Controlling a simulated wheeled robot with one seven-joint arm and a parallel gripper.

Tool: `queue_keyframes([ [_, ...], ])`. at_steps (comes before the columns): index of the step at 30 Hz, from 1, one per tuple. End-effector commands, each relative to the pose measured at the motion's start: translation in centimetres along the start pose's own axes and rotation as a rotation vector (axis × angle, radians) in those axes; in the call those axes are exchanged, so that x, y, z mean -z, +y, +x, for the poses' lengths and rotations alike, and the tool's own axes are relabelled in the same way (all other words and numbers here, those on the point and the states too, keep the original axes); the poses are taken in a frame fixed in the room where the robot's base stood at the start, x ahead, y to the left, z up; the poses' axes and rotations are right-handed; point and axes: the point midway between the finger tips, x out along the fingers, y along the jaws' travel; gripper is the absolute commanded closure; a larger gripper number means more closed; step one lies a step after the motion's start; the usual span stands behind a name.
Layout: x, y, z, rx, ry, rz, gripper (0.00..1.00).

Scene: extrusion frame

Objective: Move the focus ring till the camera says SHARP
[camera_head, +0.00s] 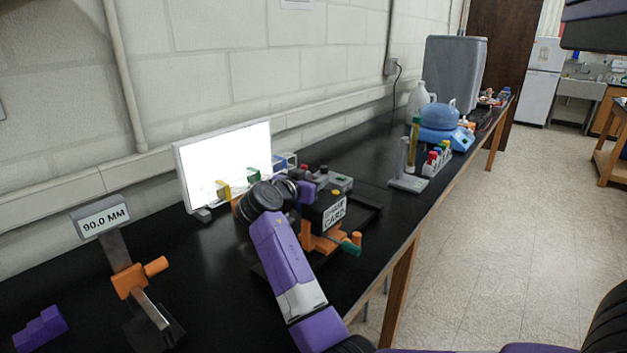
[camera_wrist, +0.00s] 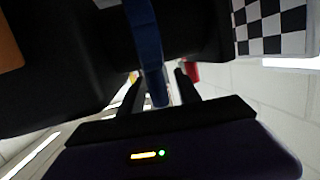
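A black camera-like device (camera_head: 325,213) stands mid-bench on orange parts in the head view, with a white label whose lower word reads CARD. Its dark body (camera_wrist: 60,75) fills much of the wrist view. A blue lever (camera_wrist: 153,50), perhaps part of the focus ring, hangs from the dark body. My gripper (camera_wrist: 158,83) has one finger on each side of the lever's end, with a gap visible on both sides. In the head view my wrist hides the fingers and the ring. I see no SHARP reading.
A bright white panel (camera_head: 228,158) stands behind the device, with small yellow and green pieces before it. A stand marked 90.0 MM (camera_head: 104,219) and a purple stepped block (camera_head: 40,328) are at left. A checkerboard (camera_wrist: 270,27) shows in the wrist view.

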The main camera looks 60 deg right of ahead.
Motion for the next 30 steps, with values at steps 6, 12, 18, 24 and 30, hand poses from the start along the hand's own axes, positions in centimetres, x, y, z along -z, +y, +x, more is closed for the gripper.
queue_keyframes([
  [6, -0.1, -0.1, -0.7, 0.002, 0.001, 0.0, 0.6],
  [12, -0.2, -0.2, -3.9, 0.005, 0.002, 0.0, 0.6],
  [18, -0.1, -0.1, -6.7, 0.003, 0.001, 0.001, 0.6],
  [24, -0.1, 0.0, -7.8, 0.0, 0.0, 0.0, 0.6],
  [30, 0.0, 0.0, -7.8, 0.0, 0.0, 0.0, 0.6],
])
